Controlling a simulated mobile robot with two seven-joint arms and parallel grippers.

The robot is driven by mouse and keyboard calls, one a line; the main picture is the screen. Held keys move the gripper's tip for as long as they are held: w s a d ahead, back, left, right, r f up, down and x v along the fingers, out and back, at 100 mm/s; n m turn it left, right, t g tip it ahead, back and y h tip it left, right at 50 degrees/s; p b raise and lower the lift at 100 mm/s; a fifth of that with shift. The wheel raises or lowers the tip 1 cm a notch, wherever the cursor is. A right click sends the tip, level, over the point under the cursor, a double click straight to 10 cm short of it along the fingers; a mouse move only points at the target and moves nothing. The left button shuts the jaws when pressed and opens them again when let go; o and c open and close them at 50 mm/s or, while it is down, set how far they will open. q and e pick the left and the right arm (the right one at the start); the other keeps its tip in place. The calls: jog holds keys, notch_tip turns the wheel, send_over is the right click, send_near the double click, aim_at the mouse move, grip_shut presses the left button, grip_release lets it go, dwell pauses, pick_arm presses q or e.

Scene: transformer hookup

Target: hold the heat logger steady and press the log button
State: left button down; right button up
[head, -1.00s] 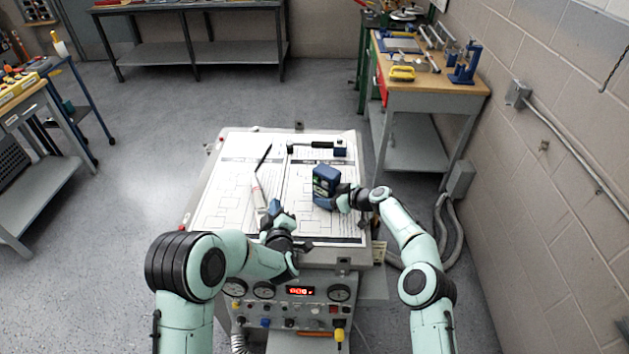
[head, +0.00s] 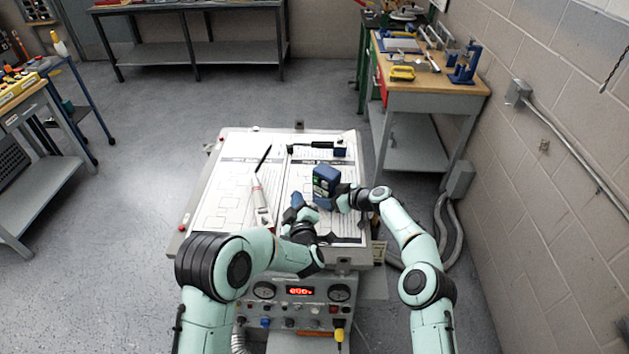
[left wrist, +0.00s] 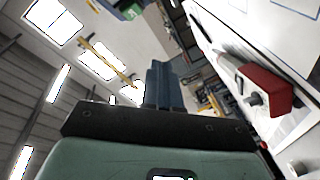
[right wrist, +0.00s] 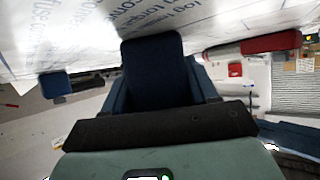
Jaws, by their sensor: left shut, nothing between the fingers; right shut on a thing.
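The heat logger (head: 325,180) is a blue box with a dark and greenish face, standing on the paper-covered bench top in the head view. My right gripper (head: 341,199) is shut on its lower right side. In the right wrist view a dark blue body (right wrist: 153,68), likely the logger, fills the space between the fingers. My left gripper (head: 297,203) is shut and empty, just left of the logger's lower part and apart from it. Its closed blue fingers also show in the left wrist view (left wrist: 164,86). I cannot make out the log button.
A black pen (head: 264,158) and a black-handled tool (head: 318,146) lie farther back. A dark strap-like thing (head: 341,239) lies near the front edge. Gauges and a red display (head: 300,291) are on the front panel.

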pick_arm(q)
jog(key=shift+w+d, duration=0.7)
jog(key=shift+w, duration=0.35)
jog(key=shift+w+d, duration=0.65)
jog(key=shift+w, duration=0.35)
jog(key=shift+w, duration=0.1)
dwell(0.4)
jog(key=shift+w+d, duration=0.25)
jog(key=shift+w+d, duration=0.25)
jog(key=shift+w, duration=0.15)
dwell(1.0)
jog(key=shift+s, duration=0.1)
jog(key=shift+s+a, duration=0.5)
jog(key=shift+s, duration=0.15)
jog(key=shift+s+a, duration=0.7)
jog(key=shift+s, duration=0.35)
jog(key=shift+s+a, duration=0.7)
jog(key=shift+s, duration=0.35)
